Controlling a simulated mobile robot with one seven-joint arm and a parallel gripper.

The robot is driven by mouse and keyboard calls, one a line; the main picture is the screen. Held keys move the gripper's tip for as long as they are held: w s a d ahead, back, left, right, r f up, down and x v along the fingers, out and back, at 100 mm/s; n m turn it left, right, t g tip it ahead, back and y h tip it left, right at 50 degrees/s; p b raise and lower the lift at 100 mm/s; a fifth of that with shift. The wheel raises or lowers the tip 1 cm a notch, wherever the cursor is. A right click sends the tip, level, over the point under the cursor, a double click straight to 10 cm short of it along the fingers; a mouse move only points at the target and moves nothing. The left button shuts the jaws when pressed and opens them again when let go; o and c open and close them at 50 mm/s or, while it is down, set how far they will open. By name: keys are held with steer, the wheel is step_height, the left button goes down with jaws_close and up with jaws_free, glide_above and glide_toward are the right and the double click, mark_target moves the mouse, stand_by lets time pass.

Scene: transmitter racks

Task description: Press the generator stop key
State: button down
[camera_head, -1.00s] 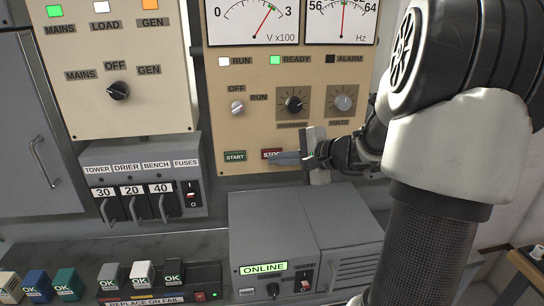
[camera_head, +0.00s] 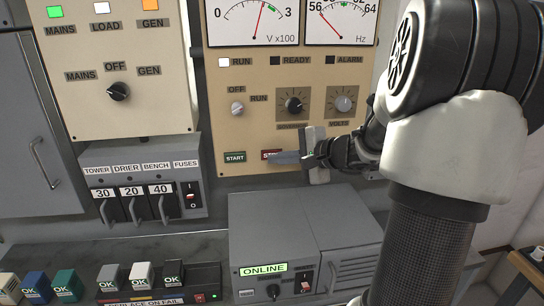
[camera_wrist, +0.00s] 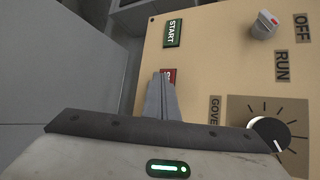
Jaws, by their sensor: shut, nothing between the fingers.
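The red stop key (camera_head: 268,154) sits low on the beige generator panel, right of the green START key (camera_head: 235,157). My gripper (camera_head: 276,157) is shut and empty, its fingertips at the stop key and covering most of it. In the wrist view the shut fingers (camera_wrist: 160,85) reach the edge of the red key (camera_wrist: 169,75); whether they touch or push it in cannot be told. The READY lamp (camera_head: 275,60) is dark and the RUN lamp (camera_head: 224,62) is white. The Hz needle (camera_head: 330,27) points near 56, at the low end.
The OFF/RUN knob (camera_head: 237,108), governor knob (camera_head: 294,104) and volts knob (camera_head: 343,104) stand out above the keys. A grey box with a lit ONLINE label (camera_head: 263,268) stands below. The fuse box (camera_head: 140,190) is at the left.

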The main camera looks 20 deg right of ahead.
steer(key=shift+s, duration=0.1)
steer(key=shift+s+a+b, duration=0.25)
steer(key=shift+s+b, duration=0.15)
steer(key=shift+s, duration=0.25)
steer(key=shift+s+a+b, duration=0.2)
steer(key=shift+s+b, duration=0.05)
steer(key=shift+s, duration=0.55)
steer(key=shift+s+a+b, duration=0.25)
steer(key=shift+s, duration=0.55)
steer(key=shift+s+a+b, duration=0.2)
steer(key=shift+s+b, duration=0.05)
steer(key=shift+s, duration=0.55)
steer(key=shift+a, duration=0.1)
